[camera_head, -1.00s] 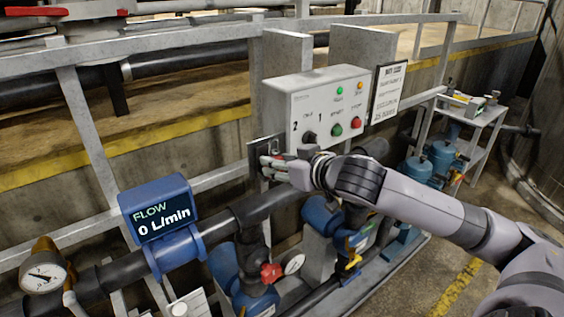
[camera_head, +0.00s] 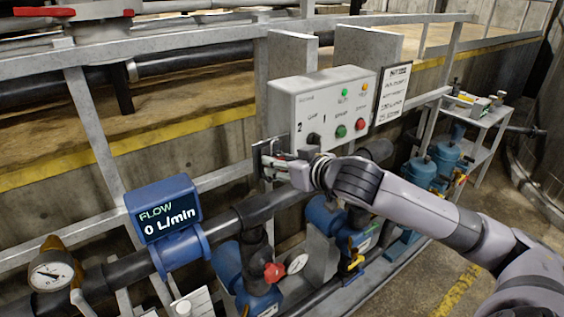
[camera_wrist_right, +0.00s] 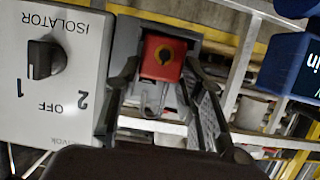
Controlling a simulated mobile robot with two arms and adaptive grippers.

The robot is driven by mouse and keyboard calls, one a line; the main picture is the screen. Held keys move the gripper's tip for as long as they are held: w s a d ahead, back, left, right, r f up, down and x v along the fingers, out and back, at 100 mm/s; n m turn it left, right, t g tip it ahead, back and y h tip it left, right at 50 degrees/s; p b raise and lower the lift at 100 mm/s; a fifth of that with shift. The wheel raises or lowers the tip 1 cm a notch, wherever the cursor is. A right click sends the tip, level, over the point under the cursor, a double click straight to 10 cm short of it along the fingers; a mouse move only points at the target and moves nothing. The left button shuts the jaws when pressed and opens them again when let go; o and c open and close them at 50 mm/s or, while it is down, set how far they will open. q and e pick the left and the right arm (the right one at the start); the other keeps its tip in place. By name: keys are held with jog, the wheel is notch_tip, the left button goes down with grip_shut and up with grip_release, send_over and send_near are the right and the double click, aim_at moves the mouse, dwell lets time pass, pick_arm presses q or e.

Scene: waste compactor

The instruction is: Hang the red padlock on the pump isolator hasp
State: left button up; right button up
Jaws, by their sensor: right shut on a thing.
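The red padlock (camera_wrist_right: 162,58) shows in the right wrist view between the finger pads, its body at the top and its thin metal shackle below it in the upside-down picture. My right gripper (camera_wrist_right: 163,90) is shut on it. In the head view the right gripper (camera_head: 268,165) is at the dark grey plate (camera_head: 257,152) left of the control box, and the padlock is hidden by the fingers. A grey plate (camera_wrist_right: 127,42) also stands behind the padlock in the wrist view; I cannot tell whether the shackle passes through a hasp. My left gripper is out of view.
The grey control box (camera_head: 318,100) with knob, buttons and lamps stands just right of the gripper. Its isolator knob (camera_wrist_right: 42,60) shows close in the wrist view. A blue flow meter (camera_head: 163,210), pipes, railings (camera_head: 215,178) and a red-handled valve (camera_head: 273,272) lie around and below.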

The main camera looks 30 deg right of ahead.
jog(key=o, duration=1.1)
jog(key=shift+f, duration=0.1)
jog(key=shift+c, duration=0.5)
jog(key=b+v, duration=0.3)
jog(key=v, duration=0.4)
